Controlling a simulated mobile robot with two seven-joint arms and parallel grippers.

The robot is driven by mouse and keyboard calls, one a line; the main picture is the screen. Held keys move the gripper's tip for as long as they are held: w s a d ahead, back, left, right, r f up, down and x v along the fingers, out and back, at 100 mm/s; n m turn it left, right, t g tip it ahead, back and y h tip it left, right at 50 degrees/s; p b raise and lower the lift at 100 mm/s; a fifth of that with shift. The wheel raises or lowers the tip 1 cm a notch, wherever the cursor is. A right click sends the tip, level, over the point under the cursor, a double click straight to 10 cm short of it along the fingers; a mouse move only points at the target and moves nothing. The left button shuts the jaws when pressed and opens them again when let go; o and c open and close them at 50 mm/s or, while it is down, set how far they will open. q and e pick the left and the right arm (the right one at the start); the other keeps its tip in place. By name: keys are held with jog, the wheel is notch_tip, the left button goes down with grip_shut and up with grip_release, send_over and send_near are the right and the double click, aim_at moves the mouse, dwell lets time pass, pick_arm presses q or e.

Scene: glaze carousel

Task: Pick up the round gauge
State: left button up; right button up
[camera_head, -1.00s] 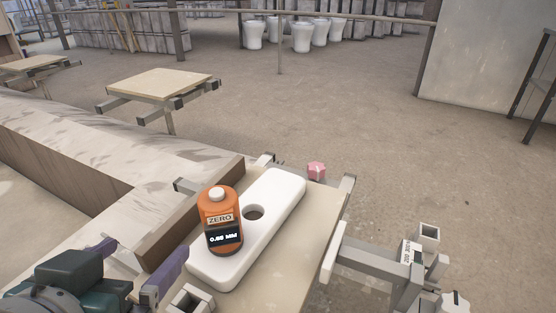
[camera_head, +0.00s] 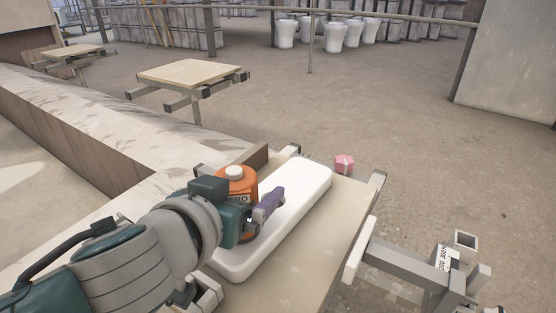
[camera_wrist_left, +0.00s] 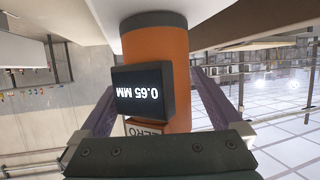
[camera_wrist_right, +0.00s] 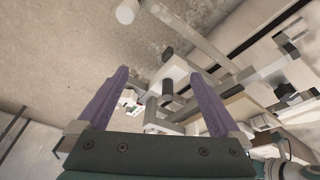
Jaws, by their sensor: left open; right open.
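The round gauge (camera_head: 238,178) is an orange cylinder with a white knob on top. It stands upright on a white slab (camera_head: 300,185), partly hidden behind my left gripper (camera_head: 258,205). In the left wrist view the gauge (camera_wrist_left: 150,45) stands between the two purple fingers, its dark display reading 0.65 MM upside down. My left gripper is open, with one finger on each side of the gauge; I cannot tell whether either finger touches it. My right gripper (camera_wrist_right: 160,105) is open and empty in the right wrist view, and it is not seen in the head view.
The slab lies on a beige board (camera_head: 335,235) with metal clamps at its edges. A small pink object (camera_head: 344,163) is beyond the board's far edge. A metal bracket frame (camera_head: 425,265) stands to the right. Another board (camera_head: 195,73) is at the back left. Open floor lies beyond.

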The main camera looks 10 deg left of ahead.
pick_arm(q)
jog(key=shift+w+f, duration=0.15)
jog(key=shift+w, duration=0.1)
jog(key=shift+c, duration=0.4)
jog(key=c, duration=1)
jog(key=shift+c, duration=0.8)
